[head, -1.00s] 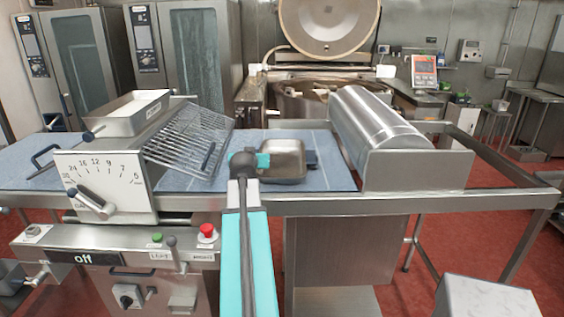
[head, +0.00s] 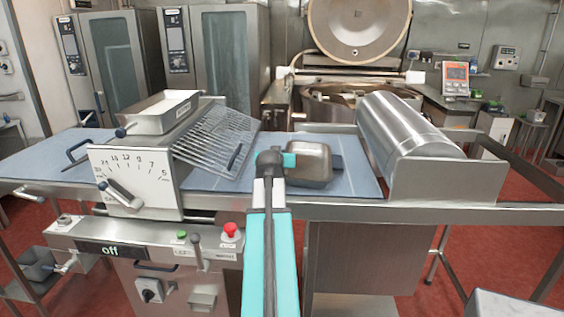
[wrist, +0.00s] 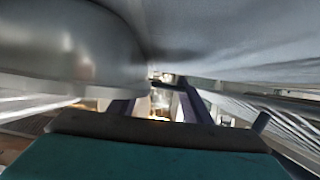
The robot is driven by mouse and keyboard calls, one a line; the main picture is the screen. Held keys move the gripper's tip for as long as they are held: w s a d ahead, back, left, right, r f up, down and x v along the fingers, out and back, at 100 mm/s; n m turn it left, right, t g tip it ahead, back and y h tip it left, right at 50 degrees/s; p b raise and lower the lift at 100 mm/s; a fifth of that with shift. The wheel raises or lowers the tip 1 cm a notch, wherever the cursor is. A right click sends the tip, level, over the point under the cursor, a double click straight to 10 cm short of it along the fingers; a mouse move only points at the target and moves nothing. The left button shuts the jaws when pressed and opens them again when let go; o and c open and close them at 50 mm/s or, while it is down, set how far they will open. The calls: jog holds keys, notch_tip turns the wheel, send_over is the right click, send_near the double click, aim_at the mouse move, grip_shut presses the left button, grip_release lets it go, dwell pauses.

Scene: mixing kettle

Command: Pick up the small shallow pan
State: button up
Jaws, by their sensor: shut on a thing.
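The small shallow pan (head: 308,165) is a rounded metal pan at the blue work surface, right of my gripper's teal wrist end, in the middle of the head view. In the wrist view it is the smooth grey shape (wrist: 70,45) at the upper left. My gripper (head: 290,160) is shut on the pan. Its dark blue fingers (wrist: 158,108) show in the wrist view, reaching past the pan. The exact contact is hidden. I cannot tell whether the pan touches the surface.
A wire rack (head: 217,140) leans close on the left, below a metal tray (head: 160,113) on the dial machine (head: 135,180). A large metal roller (head: 405,135) stands to the right. Blue work surface (head: 350,185) is bare beside the pan.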

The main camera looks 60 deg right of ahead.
jog(key=shift+r+b, duration=0.4)
jog(key=shift+r, duration=0.75)
grip_shut()
jog(key=shift+a+r, duration=0.15)
jog(key=shift+a, duration=0.05)
jog(key=a+b, duration=0.1)
jog(key=a, duration=0.3)
jog(key=a+b, duration=0.1)
jog(key=a, duration=0.4)
jog(key=a+r+b, duration=0.1)
jog(key=a, duration=0.3)
jog(key=shift+w+a+b, duration=0.2)
jog(key=shift+w+b, duration=0.05)
jog(key=shift+b, duration=0.1)
jog(key=shift+s+a+r+b, duration=0.1)
jog(key=shift+a+b, duration=0.15)
jog(key=shift+b, duration=0.15)
jog(key=shift+a+b, duration=0.1)
jog(key=shift+b, duration=0.5)
jog(key=shift+a+b, duration=0.65)
jog(key=shift+b, duration=0.1)
jog(key=shift+a+r, duration=0.1)
jog(key=shift+s+r, duration=0.15)
